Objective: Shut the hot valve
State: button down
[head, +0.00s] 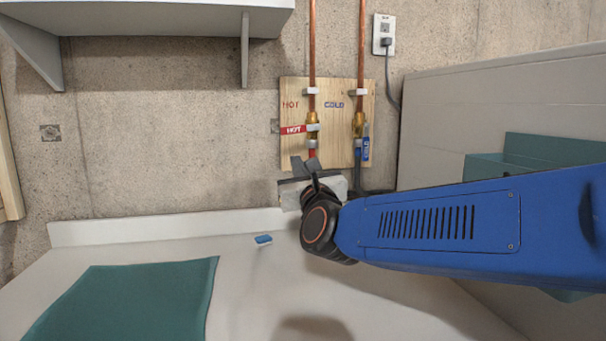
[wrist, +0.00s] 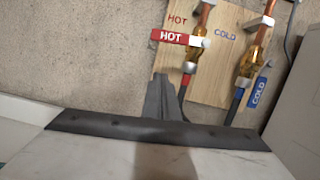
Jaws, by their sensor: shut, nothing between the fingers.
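The hot valve is a brass body (head: 313,127) on the left copper pipe, with a red handle marked HOT (head: 292,129). The handle points left, crosswise to the pipe; it also shows in the wrist view (wrist: 172,38). The cold valve (head: 359,125) is to its right, with a blue handle (head: 365,146) hanging down along the pipe. My gripper (head: 303,162) is shut and empty, just below the hot valve in the picture. In the wrist view my gripper's fingers (wrist: 159,88) are together, below the red handle and apart from it.
A wooden board (head: 337,152) lettered HOT and COLD backs both pipes. An outlet (head: 384,34) with a cord is to the right. A grey shelf (head: 150,20) hangs upper left.

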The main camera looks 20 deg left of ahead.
aim_at(301, 129)
jog(key=shift+w+a+r, duration=0.25)
jog(key=shift+r, duration=0.5)
jog(key=shift+w+a+r, duration=0.2)
jog(key=shift+a+r, duration=0.1)
jog(key=shift+r, duration=0.45)
jog(key=shift+w+a+r, duration=0.25)
jog(key=shift+r, duration=0.5)
